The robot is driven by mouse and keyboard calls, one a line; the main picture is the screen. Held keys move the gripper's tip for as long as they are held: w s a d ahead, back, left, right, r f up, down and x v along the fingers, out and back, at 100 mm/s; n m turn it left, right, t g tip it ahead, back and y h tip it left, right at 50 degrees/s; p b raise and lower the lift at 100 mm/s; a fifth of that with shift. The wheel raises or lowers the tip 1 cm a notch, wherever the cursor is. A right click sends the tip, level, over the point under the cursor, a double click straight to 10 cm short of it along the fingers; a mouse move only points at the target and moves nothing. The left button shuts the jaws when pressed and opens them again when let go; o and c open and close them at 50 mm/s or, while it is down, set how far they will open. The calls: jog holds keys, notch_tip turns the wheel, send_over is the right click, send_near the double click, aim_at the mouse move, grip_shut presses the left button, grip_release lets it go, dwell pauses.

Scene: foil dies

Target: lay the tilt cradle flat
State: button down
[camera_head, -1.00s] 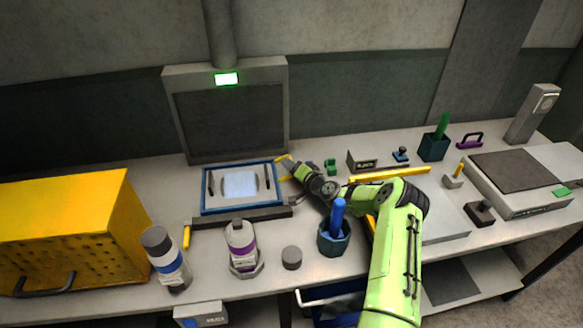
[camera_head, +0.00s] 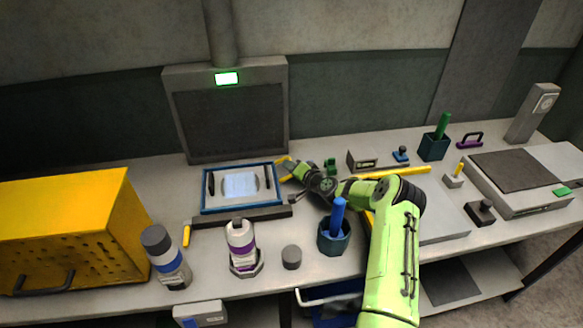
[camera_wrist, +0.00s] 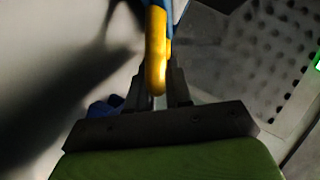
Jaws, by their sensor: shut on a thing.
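The tilt cradle (camera_head: 206,190) is a blue frame around a pale tray with a shiny sheet in it, left of centre on the bench in the head view. A dark bar (camera_head: 218,220) lies along its near side. I cannot tell its exact tilt. Its yellow handle (camera_head: 284,160) is at the right side and also shows in the wrist view (camera_wrist: 157,50), with a bit of blue beside it. My gripper (camera_head: 290,173) is at that handle. In the wrist view, my gripper's dark fingers (camera_wrist: 161,88) are shut on the handle and partly hide its lower end.
A grey panel (camera_head: 232,120) with a green light stands behind the cradle. A yellow perforated box (camera_head: 60,230) is at left. Two bottles (camera_head: 165,258) (camera_head: 240,243) and a blue cup (camera_head: 333,242) stand in front. Small blocks and a scale-like device (camera_head: 510,185) are at right.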

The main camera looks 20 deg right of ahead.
jog(key=c, duration=1.1)
grip_release()
jog(key=shift+f, duration=0.25)
jog(key=shift+r, duration=0.1)
jog(key=v, duration=0.7)
jog(key=shift+s+d+r, duration=0.1)
jog(key=shift+s, duration=0.15)
